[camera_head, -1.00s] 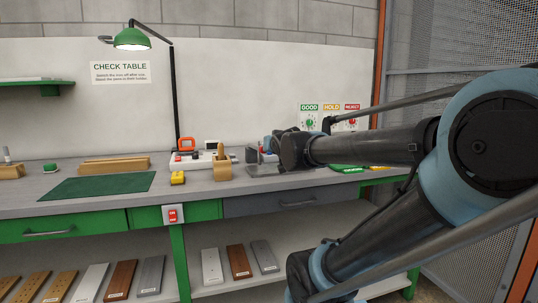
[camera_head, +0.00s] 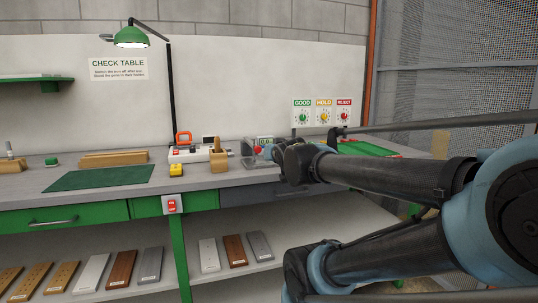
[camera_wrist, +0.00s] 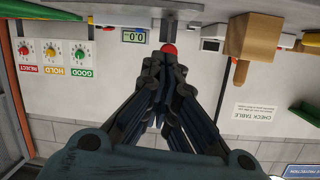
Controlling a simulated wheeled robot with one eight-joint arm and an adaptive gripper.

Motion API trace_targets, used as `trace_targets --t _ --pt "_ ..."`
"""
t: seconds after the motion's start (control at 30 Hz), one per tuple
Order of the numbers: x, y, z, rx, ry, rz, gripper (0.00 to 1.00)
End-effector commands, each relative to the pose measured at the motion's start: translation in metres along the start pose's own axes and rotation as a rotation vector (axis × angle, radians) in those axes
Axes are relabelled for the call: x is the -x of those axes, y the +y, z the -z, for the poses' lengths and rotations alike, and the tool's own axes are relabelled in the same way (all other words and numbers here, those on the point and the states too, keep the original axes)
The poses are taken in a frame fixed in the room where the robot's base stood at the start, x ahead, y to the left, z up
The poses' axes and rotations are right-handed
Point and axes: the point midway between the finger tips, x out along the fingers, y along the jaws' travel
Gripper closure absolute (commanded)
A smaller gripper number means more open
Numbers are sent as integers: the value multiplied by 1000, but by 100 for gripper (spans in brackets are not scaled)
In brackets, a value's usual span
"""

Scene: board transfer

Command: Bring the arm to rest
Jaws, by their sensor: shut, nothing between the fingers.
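My arm reaches in from the right in the head view, its wrist in front of the bench's right half. My gripper (camera_wrist: 164,62) shows in the wrist view with its dark fingers together and nothing between them. In the head view the wrist largely hides it. Past the fingertips, in the wrist view, are a round red knob (camera_wrist: 169,48) and a small display reading 0.0 (camera_wrist: 133,36). Whether the fingers touch the knob I cannot tell.
Several boards lie on the lower shelf (camera_head: 225,283). A lamp (camera_head: 131,38) hangs above. Mesh fencing (camera_head: 455,80) stands at right.

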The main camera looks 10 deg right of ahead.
Motion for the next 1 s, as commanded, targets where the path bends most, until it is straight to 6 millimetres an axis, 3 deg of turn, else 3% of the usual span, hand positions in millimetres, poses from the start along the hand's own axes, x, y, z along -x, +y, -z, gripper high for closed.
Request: trace_targets --t 0.17,0.27,0.37,0.5,0.7,0.83,1.0 --pt "1 5 -9 4 -28 -15 100" --pt "5 18 -33 12 -106 -55 100" --pt "16 37 -73 25 -242 -111 100" --pt "43 60 -138 40 -472 -174 100" --pt "100 76 -221 48 -800 -200 100" --pt "135 76 -256 47 -970 -187 100" --pt "163 73 -279 44 -1094 -164 100"
